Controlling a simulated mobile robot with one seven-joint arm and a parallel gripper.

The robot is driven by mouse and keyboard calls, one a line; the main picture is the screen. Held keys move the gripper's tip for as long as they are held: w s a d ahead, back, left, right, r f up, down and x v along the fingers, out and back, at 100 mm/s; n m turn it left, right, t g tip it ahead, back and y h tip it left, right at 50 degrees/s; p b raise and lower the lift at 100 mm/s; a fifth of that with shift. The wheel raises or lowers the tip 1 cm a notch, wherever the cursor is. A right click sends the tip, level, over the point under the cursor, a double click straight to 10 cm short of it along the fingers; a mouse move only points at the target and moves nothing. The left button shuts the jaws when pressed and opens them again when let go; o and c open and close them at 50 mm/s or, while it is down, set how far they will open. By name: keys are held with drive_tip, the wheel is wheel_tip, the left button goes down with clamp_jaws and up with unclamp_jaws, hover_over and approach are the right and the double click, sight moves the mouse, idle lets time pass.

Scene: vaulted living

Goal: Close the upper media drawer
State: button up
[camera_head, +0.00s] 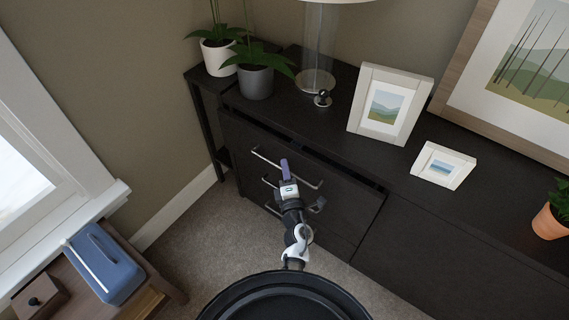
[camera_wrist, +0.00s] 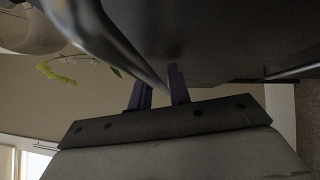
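The upper media drawer (camera_head: 335,190) is in the dark cabinet in the head view. A narrow dark gap shows between its front's top edge and the cabinet top, so it stands slightly out. Its metal bar handle (camera_head: 308,182) crosses the front. My gripper (camera_head: 285,168) is at the middle of this handle. In the wrist view, the two purple fingers (camera_wrist: 160,92) are apart, and a metal bar (camera_wrist: 115,45) runs down to the space between their tips. I cannot tell whether they touch it. The dark drawer front (camera_wrist: 215,40) fills the upper right there.
Below is a lower drawer handle (camera_head: 318,205). The cabinet top holds a lamp (camera_head: 318,60), picture frames (camera_head: 390,103) and a grey potted plant (camera_head: 256,82). A low wooden table with a blue box (camera_head: 105,265) stands at lower left. Carpet (camera_head: 190,255) is clear between.

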sight(294, 165)
clamp_jaws()
drive_tip(key=w+d, duration=0.2)
drive_tip(key=w, duration=0.1)
drive_tip(key=shift+d, duration=0.15)
drive_tip(key=shift+r, duration=0.15)
unclamp_jaws()
drive_tip(key=shift+w+d, duration=0.1)
